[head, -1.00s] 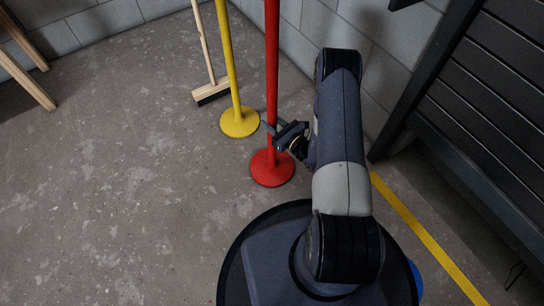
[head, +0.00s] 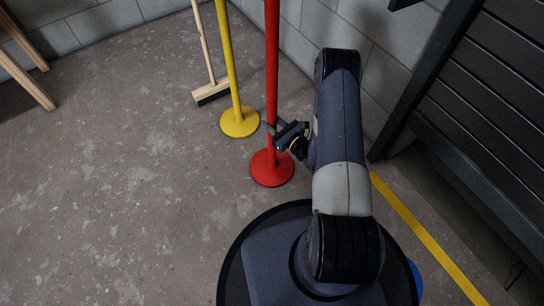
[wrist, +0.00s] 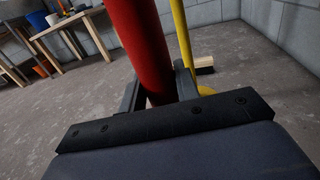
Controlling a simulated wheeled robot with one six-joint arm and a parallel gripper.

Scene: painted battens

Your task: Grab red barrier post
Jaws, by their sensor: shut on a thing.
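The red barrier post (head: 272,75) stands upright on its round red base on the floor, in the middle of the head view. In the wrist view the red post (wrist: 138,45) rises between my two fingers. My gripper (head: 272,128) is shut on the post's lower part, a little above the base. The fingers also show in the wrist view (wrist: 158,90), one on each side of the post. The post's top is out of view.
A yellow post (head: 231,70) stands just left of and behind the red one. A broom (head: 210,93) leans near the block wall. A dark slatted bench (head: 470,130) is at right. Open floor (head: 120,200) lies to the left. A wooden table (wrist: 75,25) stands far off.

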